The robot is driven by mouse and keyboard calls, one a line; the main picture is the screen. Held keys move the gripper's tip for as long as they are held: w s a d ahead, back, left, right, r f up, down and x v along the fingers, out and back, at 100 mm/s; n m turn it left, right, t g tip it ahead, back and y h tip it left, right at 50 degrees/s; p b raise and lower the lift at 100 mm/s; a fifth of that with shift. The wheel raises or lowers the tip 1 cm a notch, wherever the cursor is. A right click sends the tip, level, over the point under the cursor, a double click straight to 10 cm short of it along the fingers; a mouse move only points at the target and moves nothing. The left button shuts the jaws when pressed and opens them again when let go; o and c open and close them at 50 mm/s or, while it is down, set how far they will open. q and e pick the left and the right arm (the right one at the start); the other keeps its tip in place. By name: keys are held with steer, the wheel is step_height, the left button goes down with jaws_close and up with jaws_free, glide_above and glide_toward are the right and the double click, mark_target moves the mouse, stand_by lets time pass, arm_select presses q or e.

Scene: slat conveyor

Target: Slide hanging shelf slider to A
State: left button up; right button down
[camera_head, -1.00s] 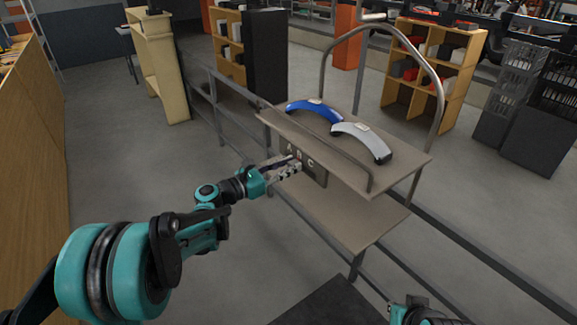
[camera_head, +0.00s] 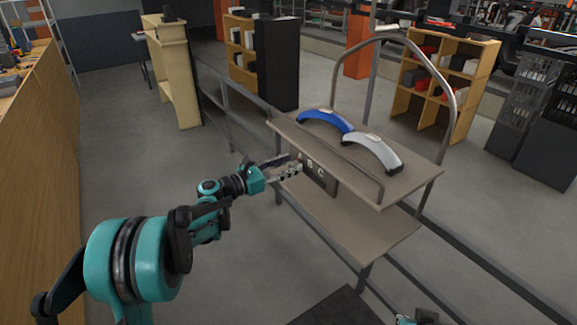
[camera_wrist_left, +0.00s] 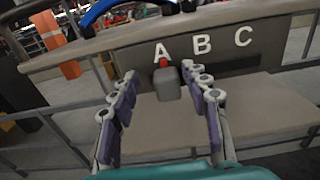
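The grey panel (camera_head: 324,180) with the white letters A, B, C hangs under the top shelf of the cart. In the left wrist view the panel (camera_wrist_left: 222,52) has A at its left end. The slider knob (camera_wrist_left: 167,84), a grey block with a red mark on top, stands just below the A. My left gripper (camera_head: 287,167) is in front of the panel's A end. In the wrist view its fingers (camera_wrist_left: 162,80) are open on either side of the knob, with visible gaps. Only a bit of my right arm (camera_head: 418,318) shows at the bottom edge; its gripper is not visible.
The cart's top shelf (camera_head: 400,192) carries a blue curved handle (camera_head: 325,121) and a silver one (camera_head: 372,153). A lower shelf (camera_head: 360,228) lies beneath the panel. Dark rails run past the cart. The floor (camera_head: 130,180) to the left is clear.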

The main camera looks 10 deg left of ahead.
arm_select(q)
steer(key=v, duration=1.2)
steer(key=s+d+f+m+g+y, duration=0.5)
steer(key=s+d+m, duration=0.5)
steer(key=s+m, duration=0.1)
steer(key=s+a+f+m+y, duration=0.2)
steer(key=s+f+m+y, duration=0.1)
steer(key=s+m, duration=0.5)
steer(key=s+a+f+m+y, duration=0.2)
steer(key=s+f+m+y, duration=0.1)
steer(key=s+m, duration=0.5)
steer(key=shift+s+g+y, duration=0.3)
steer(key=shift+s+y, duration=0.05)
steer(key=shift+y, duration=0.55)
